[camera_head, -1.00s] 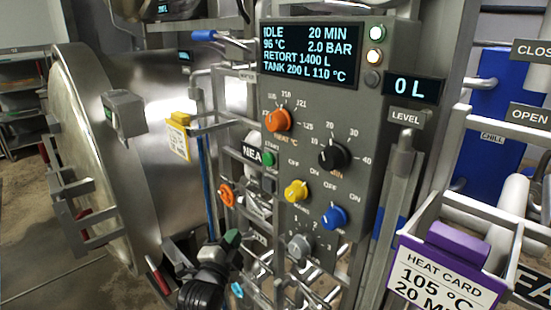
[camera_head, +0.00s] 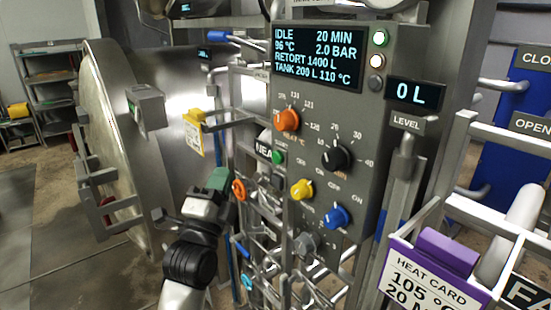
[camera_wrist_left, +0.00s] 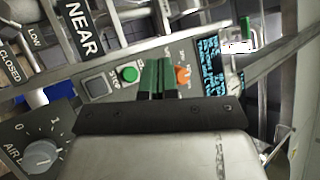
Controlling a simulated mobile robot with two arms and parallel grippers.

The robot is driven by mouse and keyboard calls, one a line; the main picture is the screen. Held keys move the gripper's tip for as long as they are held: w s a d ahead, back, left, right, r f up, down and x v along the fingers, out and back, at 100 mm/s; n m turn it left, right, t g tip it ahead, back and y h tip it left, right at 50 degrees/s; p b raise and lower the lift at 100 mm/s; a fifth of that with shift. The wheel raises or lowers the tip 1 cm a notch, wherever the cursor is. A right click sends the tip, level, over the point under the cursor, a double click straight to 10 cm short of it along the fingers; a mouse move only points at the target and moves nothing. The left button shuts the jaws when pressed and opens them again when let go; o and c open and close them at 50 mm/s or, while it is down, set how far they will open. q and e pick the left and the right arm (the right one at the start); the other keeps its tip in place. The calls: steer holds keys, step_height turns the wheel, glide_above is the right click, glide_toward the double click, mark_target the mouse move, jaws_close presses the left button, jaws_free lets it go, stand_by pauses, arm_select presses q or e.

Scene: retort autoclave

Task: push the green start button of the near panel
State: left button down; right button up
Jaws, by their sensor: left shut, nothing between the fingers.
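The near panel (camera_head: 345,108) is a grey control board with a lit display reading IDLE. Its round green start button (camera_head: 278,157) sits on the left edge, below the orange knob. My left gripper (camera_head: 218,178) has green fingertips and is shut and empty. In the head view it is left of the button and slightly lower, apart from it. In the left wrist view the green button (camera_wrist_left: 130,74) shows just left of the shut fingers (camera_wrist_left: 157,76), beside the NEAR label (camera_wrist_left: 82,28). I cannot tell how deep the gap is. My right gripper is not in view.
A dark square stop button (camera_wrist_left: 96,86) is beside the green one. An orange valve wheel (camera_head: 239,190) and metal pipes lie between the gripper and panel. A yellow tag (camera_head: 194,134) hangs above the gripper. The steel retort (camera_head: 100,130) stands left.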

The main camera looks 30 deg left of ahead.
mark_target(278, 157)
arm_select(q)
steer(key=w+d, duration=0.3)
steer(key=w, duration=0.5)
steer(key=shift+d, duration=0.25)
steer(key=shift+w, duration=0.1)
stand_by(0.4)
steer(key=shift+w, duration=0.1)
stand_by(1.3)
steer(key=shift+w+d, duration=0.15)
steer(key=shift+w, duration=0.15)
steer(key=shift+w+d, duration=0.25)
steer(key=shift+w, duration=0.35)
stand_by(0.9)
steer(key=shift+s, duration=0.15)
steer(key=shift+s+a+p, duration=0.3)
steer(key=shift+s+a, duration=0.05)
steer(key=shift+s, duration=0.5)
